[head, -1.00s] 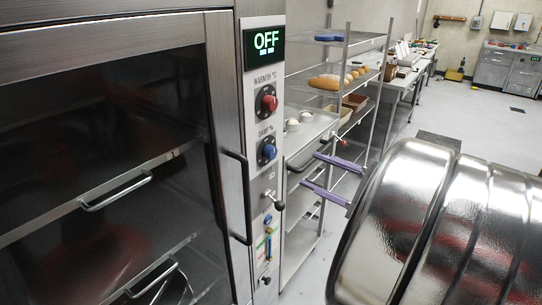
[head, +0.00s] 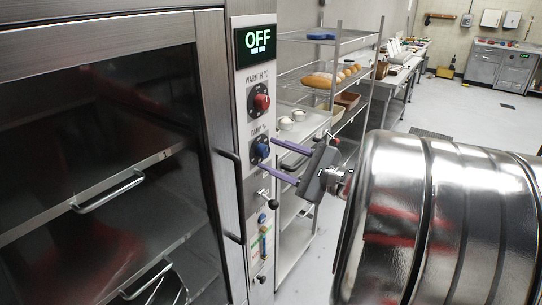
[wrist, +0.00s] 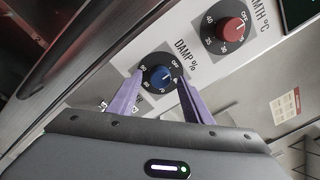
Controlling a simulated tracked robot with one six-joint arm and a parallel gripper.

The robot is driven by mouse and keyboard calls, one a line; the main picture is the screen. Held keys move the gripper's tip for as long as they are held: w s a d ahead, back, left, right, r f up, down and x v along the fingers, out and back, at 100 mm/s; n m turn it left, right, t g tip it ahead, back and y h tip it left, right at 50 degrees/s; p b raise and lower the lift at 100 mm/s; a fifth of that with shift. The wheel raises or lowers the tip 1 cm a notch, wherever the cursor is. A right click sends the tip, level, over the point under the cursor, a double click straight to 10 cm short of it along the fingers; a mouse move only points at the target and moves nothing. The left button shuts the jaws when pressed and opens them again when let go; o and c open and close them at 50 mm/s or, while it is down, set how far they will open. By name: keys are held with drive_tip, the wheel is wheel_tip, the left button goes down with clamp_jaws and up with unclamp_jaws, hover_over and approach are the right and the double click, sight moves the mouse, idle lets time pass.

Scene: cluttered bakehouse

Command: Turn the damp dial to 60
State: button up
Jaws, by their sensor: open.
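In the head view my gripper (head: 260,156) reaches the panel from the right. I cannot tell whether the fingers touch the knob.
The red warmth dial (head: 261,101) sits just above, below a display (head: 257,40) reading OFF. A black-ended lever (head: 272,203) is below. The cabinet door handle (head: 232,195) is left. A rack (head: 336,75) with bread stands behind.

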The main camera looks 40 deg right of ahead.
drive_tip(key=shift+w+a, duration=0.15)
drive_tip(key=shift+w, duration=0.35)
drive_tip(key=shift+c, duration=0.4)
drive_tip(key=c, duration=0.9)
drive_tip(key=shift+a, duration=0.2)
drive_tip(key=shift+c, duration=0.4)
drive_tip(key=shift+d, duration=0.1)
drive_tip(key=shift+f, duration=0.1)
